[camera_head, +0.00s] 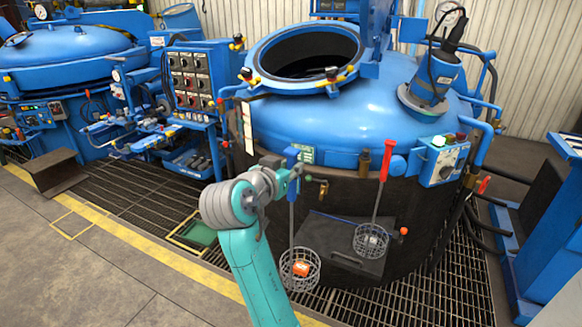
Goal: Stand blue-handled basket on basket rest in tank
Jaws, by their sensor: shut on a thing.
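The blue-handled basket (289,282) is a round wire basket with an orange piece (302,268) in it. It hangs from a long grey rod topped by a blue handle (292,154). My gripper (291,176) is shut on this handle, and the basket hangs below it, in front of the furnace's dark lower wall.
A red-handled basket (371,240) stands or hangs right of mine, by a dark plate (330,243). The blue pit furnace (300,117) fills the centre, its round top opening (308,52) uncovered. Blue equipment (560,235) stands at right. Concrete floor (90,270) is free at left.

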